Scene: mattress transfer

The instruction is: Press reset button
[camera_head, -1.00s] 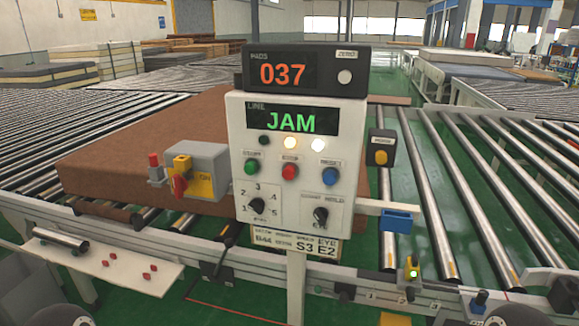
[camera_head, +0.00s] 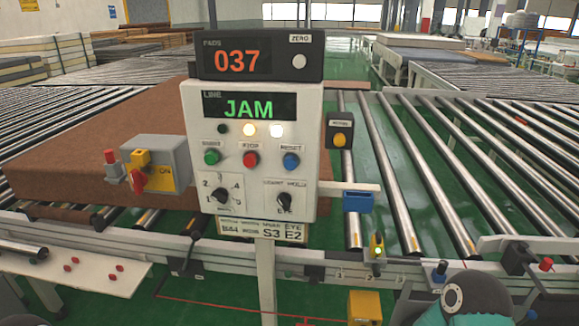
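The blue RESET button (camera_head: 291,162) sits at the right of a row of three buttons on the white control panel (camera_head: 308,200). To its left are the red STOP button (camera_head: 251,159) and the green START button (camera_head: 212,157). The panel's display (camera_head: 249,108) reads JAM in green, and two lamps (camera_head: 263,130) below it are lit. Nothing touches the RESET button. Part of my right arm shows at the bottom right, low and away from the panel. Neither gripper's fingers are in view.
A counter box (camera_head: 262,69) reading 037 tops the panel. A grey box with a red switch (camera_head: 160,165) stands left of it, before a brown mattress (camera_head: 90,140). Roller conveyors (camera_head: 430,180) extend behind. Space before the panel is clear.

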